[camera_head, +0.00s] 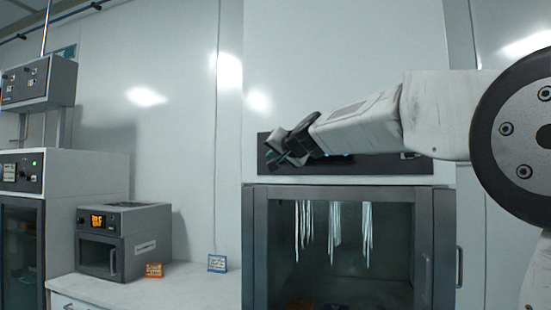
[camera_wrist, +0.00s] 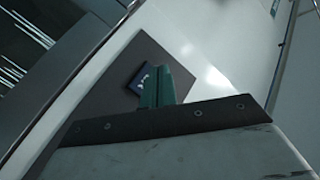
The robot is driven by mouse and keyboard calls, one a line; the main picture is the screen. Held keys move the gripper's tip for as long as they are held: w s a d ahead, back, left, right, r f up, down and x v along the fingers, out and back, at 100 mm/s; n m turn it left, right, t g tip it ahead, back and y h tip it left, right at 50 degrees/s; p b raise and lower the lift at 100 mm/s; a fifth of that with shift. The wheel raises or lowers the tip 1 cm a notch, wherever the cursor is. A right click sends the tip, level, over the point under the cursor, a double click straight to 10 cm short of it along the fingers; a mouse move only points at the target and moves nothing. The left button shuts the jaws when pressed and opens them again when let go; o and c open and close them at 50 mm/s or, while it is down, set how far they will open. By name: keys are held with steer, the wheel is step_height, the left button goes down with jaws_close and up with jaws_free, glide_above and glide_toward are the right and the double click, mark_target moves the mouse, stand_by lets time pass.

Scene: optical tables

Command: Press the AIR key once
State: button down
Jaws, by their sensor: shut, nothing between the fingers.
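A dark control panel (camera_head: 385,166) runs along the wall above the glass-fronted cabinet, partly hidden behind my arm. My gripper (camera_head: 275,160) is at the left end of this panel, with its fingers shut and empty. In the wrist view, the green fingertips (camera_wrist: 162,72) lie over the dark panel (camera_wrist: 108,98). A small dark blue key (camera_wrist: 141,79) with white marks shows right beside the fingertips, partly covered by them. Its marks are too small to read, so I cannot tell whether it is the AIR key. I cannot tell whether the fingers touch it.
The cabinet (camera_head: 261,245) below the panel has a dark frame, with pale strips hanging inside. A small oven-like unit (camera_head: 148,243) stands on the white counter (camera_head: 200,286) at left, near orange (camera_head: 154,270) and blue (camera_head: 217,263) cards. A taller unit (camera_head: 84,165) stands at far left.

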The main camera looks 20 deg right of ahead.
steer(key=shift+s+a, duration=0.9)
steer(key=shift+s, duration=0.3)
steer(key=shift+f, duration=0.1)
steer(key=s+a+f+n+g+y, duration=0.15)
steer(key=s+f+g, duration=0.35)
steer(key=f, duration=0.5)
steer(key=s+a+f+n+g+h, duration=0.1)
steer(key=s+f+n+g, duration=0.1)
steer(key=s+f, duration=0.6)
steer(key=s+d+f+g+h, duration=0.1)
steer(key=s+d+f+g, duration=0.1)
steer(key=s+f, duration=0.4)
steer(key=s+d+f+n+g+h, duration=0.1)
steer(key=s+f+g, duration=0.2)
steer(key=s+f, duration=0.4)
steer(key=s+d+f+n+g+h, duration=0.1)
steer(key=s+f, duration=0.6)
steer(key=s, duration=1.3)
steer(key=shift+s+d+g, duration=0.3)
steer(key=shift+d+g, duration=0.55)
steer(key=shift+g, duration=0.15)
